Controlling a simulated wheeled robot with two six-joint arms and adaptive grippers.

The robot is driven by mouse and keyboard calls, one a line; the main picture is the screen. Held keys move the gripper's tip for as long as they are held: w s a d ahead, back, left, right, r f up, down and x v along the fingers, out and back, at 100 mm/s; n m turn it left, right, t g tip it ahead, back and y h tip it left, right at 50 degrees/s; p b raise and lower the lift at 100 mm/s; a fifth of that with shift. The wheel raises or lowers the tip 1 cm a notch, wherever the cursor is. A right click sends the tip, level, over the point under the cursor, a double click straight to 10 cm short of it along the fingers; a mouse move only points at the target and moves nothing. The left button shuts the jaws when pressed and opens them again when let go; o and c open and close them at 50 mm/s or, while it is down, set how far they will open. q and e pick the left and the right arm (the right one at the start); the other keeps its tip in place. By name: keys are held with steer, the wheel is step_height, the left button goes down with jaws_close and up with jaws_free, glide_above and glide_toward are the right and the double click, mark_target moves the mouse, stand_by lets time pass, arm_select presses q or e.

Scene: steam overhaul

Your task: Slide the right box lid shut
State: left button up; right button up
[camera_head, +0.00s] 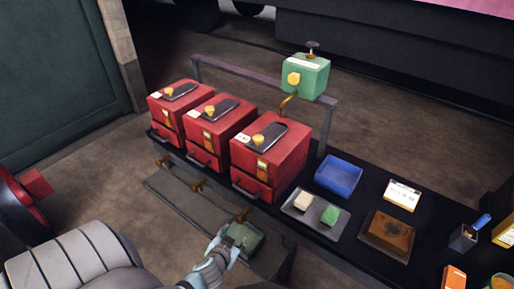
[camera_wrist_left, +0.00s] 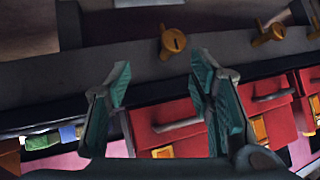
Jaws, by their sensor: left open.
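Three red boxes stand in a row on the black bench. The right box (camera_head: 286,161) has a dark lid plate (camera_head: 267,139) with a yellow knob on top, a brass latch in front and a grey handle low down. I cannot tell how far its lid is open. In the left wrist view the picture is turned over and the right box (camera_wrist_left: 182,110) shows behind the fingers, partly hidden. My left gripper (camera_head: 231,238) is low in front of the right box, apart from it. Its teal fingers (camera_wrist_left: 162,92) are spread with nothing between them. My right gripper is not in view.
A grey rail bears brass valves (camera_head: 241,215) in front of the boxes. A grey frame with a green tank (camera_head: 305,77) rises behind them.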

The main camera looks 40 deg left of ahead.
arm_select(q)
steer(key=w+r+n+t+y+b, duration=0.1)
steer(key=w+r+t, duration=0.15)
steer(key=r, duration=0.25)
steer(key=w+r+t, duration=0.1)
steer(key=w+r, duration=0.2)
steer(key=r, duration=0.3)
steer(key=n+t+y, duration=0.2)
steer(key=t, duration=0.1)
glide_toward(257, 141)
steer(key=x, duration=0.9)
steer(key=shift+w+a, duration=0.1)
steer(key=shift+w, duration=0.15)
steer(key=shift+w+a+t, duration=0.2)
steer(key=shift+w+t, duration=0.05)
steer(key=shift+w, duration=0.1)
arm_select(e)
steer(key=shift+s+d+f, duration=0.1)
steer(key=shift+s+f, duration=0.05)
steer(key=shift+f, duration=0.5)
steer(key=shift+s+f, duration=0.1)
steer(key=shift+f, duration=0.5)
arm_select(q)
jaws_close()
